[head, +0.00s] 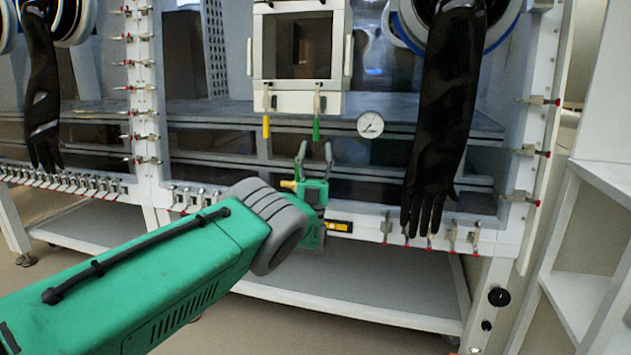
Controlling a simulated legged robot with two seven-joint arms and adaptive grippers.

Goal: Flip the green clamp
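The green clamp (316,127) hangs with its handle pointing down under the right part of the small white-framed door box (298,102). A matching yellow clamp (266,126) hangs to its left. My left arm reaches in from the lower left. Its gripper (315,149) points up, with two grey fingers spread apart and nothing seen between them. My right gripper is not in view.
A round gauge (370,124) sits right of the clamps. A long black glove (441,120) hangs further right, another glove (41,90) at far left. Several small clamps (452,236) line the lower edge. A white shelf (600,230) stands at right.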

